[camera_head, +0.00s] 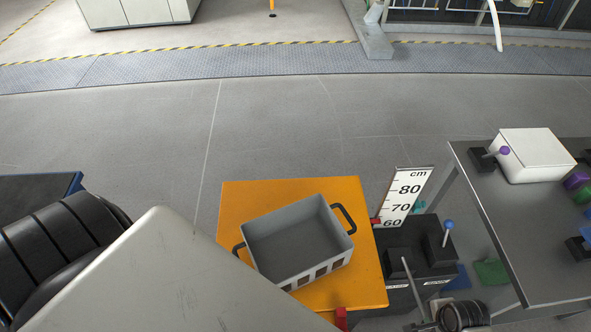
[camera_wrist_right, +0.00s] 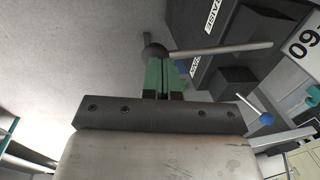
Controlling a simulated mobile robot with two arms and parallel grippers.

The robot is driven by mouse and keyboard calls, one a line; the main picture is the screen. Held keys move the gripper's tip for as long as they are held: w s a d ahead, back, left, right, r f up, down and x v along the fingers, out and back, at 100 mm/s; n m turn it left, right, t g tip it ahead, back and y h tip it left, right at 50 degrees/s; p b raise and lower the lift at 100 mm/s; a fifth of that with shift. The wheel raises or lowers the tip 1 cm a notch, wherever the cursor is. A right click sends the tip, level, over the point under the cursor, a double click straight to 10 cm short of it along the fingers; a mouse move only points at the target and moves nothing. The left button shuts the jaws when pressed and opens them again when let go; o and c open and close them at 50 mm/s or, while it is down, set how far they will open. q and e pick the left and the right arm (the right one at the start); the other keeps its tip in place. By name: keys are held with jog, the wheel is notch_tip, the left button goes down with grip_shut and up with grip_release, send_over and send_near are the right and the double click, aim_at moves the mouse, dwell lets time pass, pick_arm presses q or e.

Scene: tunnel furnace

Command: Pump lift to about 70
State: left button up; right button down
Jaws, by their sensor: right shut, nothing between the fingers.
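The orange lift platform (camera_head: 235,205) carries a grey crate. A white cm scale (camera_head: 408,195) stands beside it, and a red pointer (camera_head: 376,222) sits close to the 60 mark. The black pump box (camera_head: 425,240) has a metal lever (camera_head: 413,290) leaning toward me and a second lever with a blue knob (camera_head: 448,224). In the right wrist view the metal lever (camera_wrist_right: 220,49) ends in a dark ball knob (camera_wrist_right: 155,52). My right gripper (camera_wrist_right: 163,72) has green fingers, shut and empty, right at that knob; contact is unclear. My left gripper is out of view.
A grey table (camera_head: 500,240) on the right holds a white box (camera_head: 532,155) with a purple-knobbed lever (camera_head: 503,151) beside it. Green and blue items lie on the floor under the table. The floor beyond the platform is clear.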

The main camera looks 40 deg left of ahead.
jog(key=r+p, duration=0.1)
jog(key=r, duration=0.1)
jog(key=r+p, duration=0.3)
jog(key=p, duration=0.1)
jog(key=shift+w+a+r, duration=0.3)
jog(key=shift+w+r, duration=0.1)
jog(key=shift+f, duration=0.1)
jog(key=w+a+r+p, duration=0.2)
jog(key=w+r+p, duration=0.1)
jog(key=r, duration=0.3)
jog(key=shift+w+a+r+p, duration=0.25)
jog(key=shift+a+p, duration=0.1)
jog(key=shift+p, duration=0.55)
jog(key=shift+f, duration=0.1)
jog(key=shift+f, duration=0.35)
jog(key=shift+f, duration=0.1)
jog(key=shift+f, duration=0.3)
jog(key=shift+s+b, duration=0.1)
jog(key=shift+b, duration=0.2)
